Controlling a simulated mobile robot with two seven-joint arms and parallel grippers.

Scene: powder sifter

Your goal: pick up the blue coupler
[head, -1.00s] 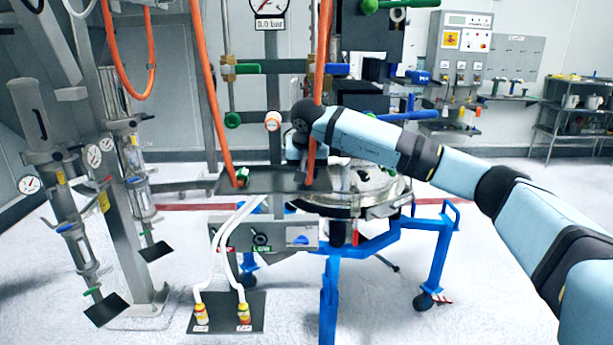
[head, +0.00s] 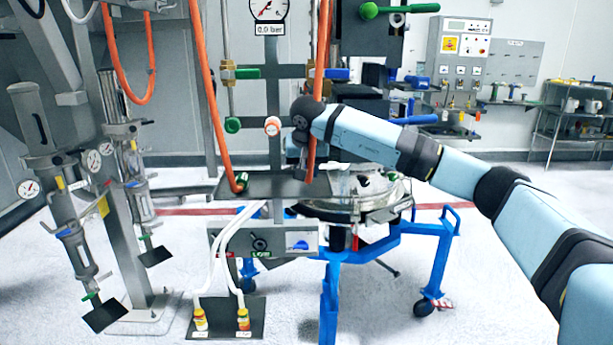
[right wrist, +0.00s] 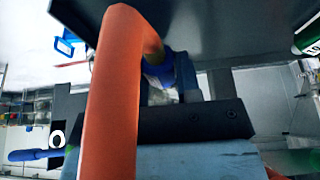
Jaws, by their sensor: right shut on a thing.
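The blue coupler (right wrist: 158,72) shows in the right wrist view at the bend of a thick orange hose (right wrist: 115,95), which covers part of it. My right gripper (right wrist: 180,85) is shut on the blue coupler, just under a dark plate. In the head view my right gripper (head: 302,158) is at the lower end of the right orange hose (head: 315,90), above the dark shelf. The coupler cannot be made out there, behind the hose and the wrist. My left gripper is not in view.
The dark shelf (head: 262,185) lies below the gripper, with a green-ended orange hose (head: 203,80) to its left. A round sifter (head: 350,205) on a blue wheeled frame (head: 385,250) stands close to the right. A gauge (head: 268,10) hangs above. Open floor lies in front.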

